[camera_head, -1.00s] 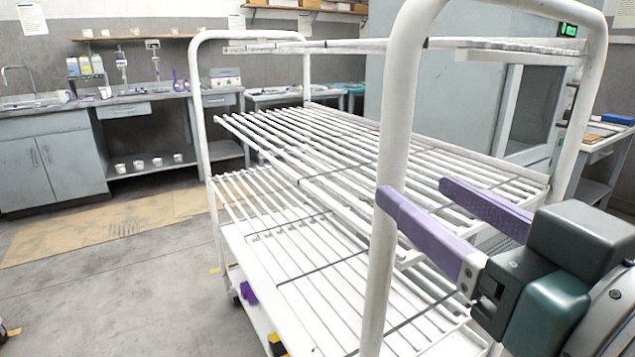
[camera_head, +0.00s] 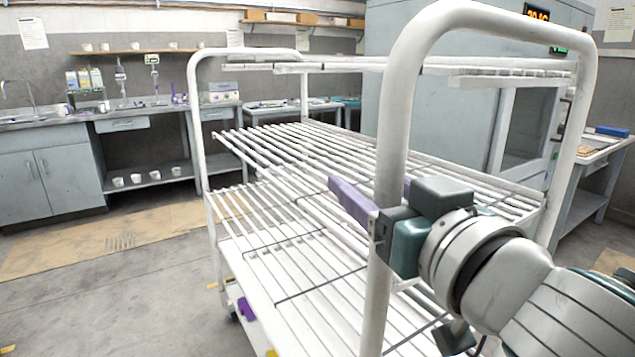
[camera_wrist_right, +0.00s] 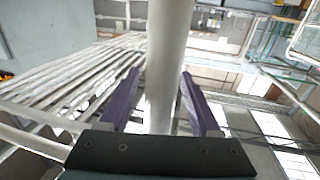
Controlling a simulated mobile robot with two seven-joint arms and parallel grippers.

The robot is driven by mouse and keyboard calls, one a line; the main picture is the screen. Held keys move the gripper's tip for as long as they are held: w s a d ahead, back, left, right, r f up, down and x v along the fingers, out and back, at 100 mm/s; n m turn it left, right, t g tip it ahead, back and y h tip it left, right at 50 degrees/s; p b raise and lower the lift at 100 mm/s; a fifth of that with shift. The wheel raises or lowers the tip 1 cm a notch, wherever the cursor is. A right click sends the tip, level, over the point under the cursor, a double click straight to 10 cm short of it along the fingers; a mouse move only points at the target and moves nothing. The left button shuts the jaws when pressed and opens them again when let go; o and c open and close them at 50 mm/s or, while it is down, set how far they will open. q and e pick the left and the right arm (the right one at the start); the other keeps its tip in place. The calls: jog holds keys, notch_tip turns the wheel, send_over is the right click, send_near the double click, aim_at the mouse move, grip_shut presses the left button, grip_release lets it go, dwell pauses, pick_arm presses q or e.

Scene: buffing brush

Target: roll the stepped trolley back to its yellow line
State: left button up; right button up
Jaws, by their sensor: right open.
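The stepped trolley is a white tubular frame with slatted shelves at several heights (camera_head: 290,255). It fills the middle of the head view. Its near upright post (camera_head: 390,150) rises beside my right gripper (camera_head: 368,190). In the right wrist view, the post (camera_wrist_right: 168,45) runs between the two purple fingers of the gripper (camera_wrist_right: 161,85), which are open with gaps on both sides. In the head view, the post partly hides one finger. Short yellow marks (camera_head: 212,286) show on the floor left of the trolley; a whole line cannot be made out. My left gripper is not in view.
A grey counter with cabinets (camera_head: 55,180) stands at the back left, with a tan floor strip (camera_head: 120,238) before it. A large grey cabinet (camera_head: 450,95) stands behind the trolley, and a side table (camera_head: 600,150) at the right. The floor left of the trolley looks clear.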

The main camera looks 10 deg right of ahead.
grip_shut()
dwell(0.3)
dwell(1.0)
